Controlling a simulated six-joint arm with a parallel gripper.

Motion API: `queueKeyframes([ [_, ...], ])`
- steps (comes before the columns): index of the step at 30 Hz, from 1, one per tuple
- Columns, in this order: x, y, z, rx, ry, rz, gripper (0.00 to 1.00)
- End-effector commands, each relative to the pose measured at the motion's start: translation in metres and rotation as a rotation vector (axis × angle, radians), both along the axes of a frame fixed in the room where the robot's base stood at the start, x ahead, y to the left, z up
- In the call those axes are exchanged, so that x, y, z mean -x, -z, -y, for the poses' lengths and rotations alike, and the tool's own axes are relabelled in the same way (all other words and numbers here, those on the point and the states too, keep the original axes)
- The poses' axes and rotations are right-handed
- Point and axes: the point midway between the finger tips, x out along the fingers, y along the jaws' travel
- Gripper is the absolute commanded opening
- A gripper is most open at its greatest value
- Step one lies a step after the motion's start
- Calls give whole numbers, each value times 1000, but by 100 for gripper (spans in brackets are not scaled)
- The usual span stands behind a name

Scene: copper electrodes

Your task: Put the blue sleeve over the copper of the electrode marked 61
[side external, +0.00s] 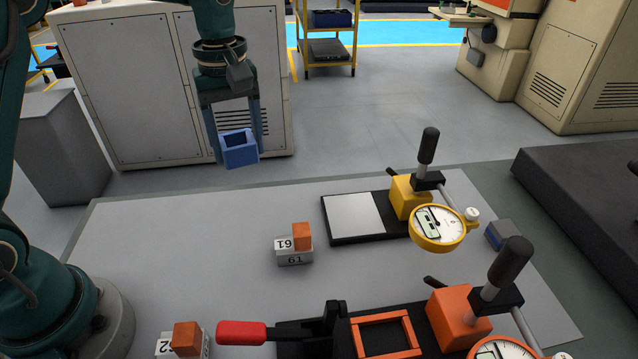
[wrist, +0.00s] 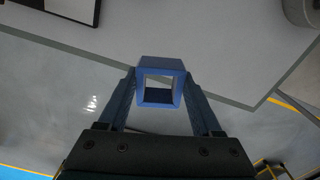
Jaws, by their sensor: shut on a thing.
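The blue sleeve (side external: 240,150) is a short square tube, open through its middle. My gripper (side external: 237,143) is shut on it and holds it in the air, above and beyond the table's far left edge. In the wrist view the sleeve (wrist: 161,65) sits between the two fingertips (wrist: 161,88), and I see through its opening. The electrode marked 61 (side external: 293,254) stands on the table, below and to the right of the sleeve. It has a light grey block with dark digits and an orange copper block (side external: 303,236) upright on top, uncovered.
Another electrode (side external: 187,338) with copper stands at the front left. A yellow dial gauge stand (side external: 410,196) and an orange one (side external: 460,317) are at the right. A red-handled clamp (side external: 241,332) with an orange frame (side external: 387,353) is in front. The table (side external: 200,235) left of electrode 61 is clear.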

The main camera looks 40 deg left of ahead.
Motion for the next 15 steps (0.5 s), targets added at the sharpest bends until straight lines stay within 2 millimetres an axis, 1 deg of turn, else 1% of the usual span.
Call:
queueKeyframes([
  [1, -1, 0, 22, 0, 21, 1, 14],
  [2, -1, 0, 33, 0, 28, 1, 14],
  [3, -1, 1, 49, 1, 42, 2, 14],
  [6, 4, 1, 84, 1, 88, 0, 14],
  [9, 11, 3, 111, 1, 152, 0, 14],
  [10, 13, 3, 118, 1, 172, -1, 14],
  [12, 17, 4, 130, 0, 213, -2, 14],
  [15, 22, 5, 140, 0, 248, -4, 14],
])
